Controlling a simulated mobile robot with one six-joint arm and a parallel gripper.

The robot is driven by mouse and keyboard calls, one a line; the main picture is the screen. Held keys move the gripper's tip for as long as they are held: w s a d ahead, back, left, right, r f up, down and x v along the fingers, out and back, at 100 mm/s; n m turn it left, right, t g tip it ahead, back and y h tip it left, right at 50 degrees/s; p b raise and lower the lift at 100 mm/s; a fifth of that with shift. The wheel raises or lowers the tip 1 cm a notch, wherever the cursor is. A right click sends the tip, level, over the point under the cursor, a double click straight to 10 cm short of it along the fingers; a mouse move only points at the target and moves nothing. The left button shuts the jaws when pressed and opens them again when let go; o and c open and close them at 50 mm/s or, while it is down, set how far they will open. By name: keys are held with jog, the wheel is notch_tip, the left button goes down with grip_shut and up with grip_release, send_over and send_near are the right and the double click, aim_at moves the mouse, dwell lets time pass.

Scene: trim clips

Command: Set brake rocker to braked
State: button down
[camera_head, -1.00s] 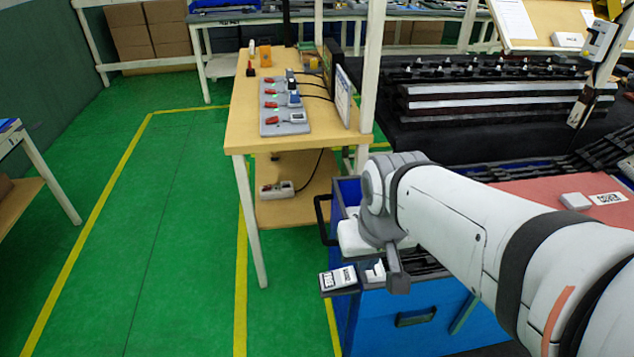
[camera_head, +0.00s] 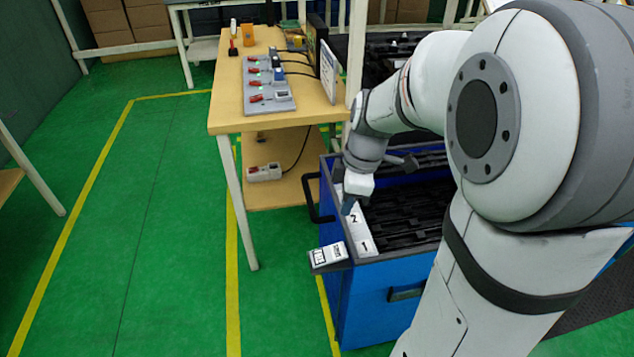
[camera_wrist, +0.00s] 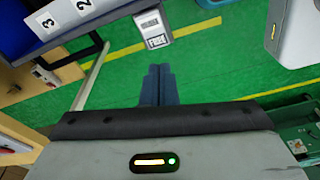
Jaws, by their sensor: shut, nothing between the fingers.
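The brake rocker (camera_head: 329,257) is a small grey-and-white unit with a dark marked label, on a bracket at the near left corner of the blue cart (camera_head: 385,300). In the wrist view the rocker unit (camera_wrist: 152,27) is at top centre, with a small label that seems to read FREE. The tilt of its rocker is too small to tell. My gripper (camera_head: 348,208) is shut and empty over the cart's numbered white strip, behind the rocker. In the wrist view my gripper (camera_wrist: 158,70) points toward the unit, with a gap in the picture between them.
The numbered strip (camera_head: 357,228) runs along the cart's left rim, beside black parts inside. A black handle (camera_head: 312,197) sticks out at the cart's left. A wooden table (camera_head: 228,105) with a switch panel (camera_head: 267,84) stands behind. Green floor to the left is clear.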

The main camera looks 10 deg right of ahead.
jog(key=w+f+n, duration=0.2)
jog(key=n, duration=0.1)
jog(key=shift+w+d, duration=0.1)
jog(key=shift+d, duration=0.15)
send_over(335, 251)
jog(key=f, duration=1.2)
jog(key=shift+d+f+b, duration=0.2)
jog(key=shift+d+b, duration=0.05)
jog(key=shift+b, duration=0.1)
jog(key=shift+d+f, duration=0.15)
jog(key=shift+f, duration=0.45)
jog(key=shift+f+y+b, duration=0.1)
jog(key=shift+y+b, duration=0.2)
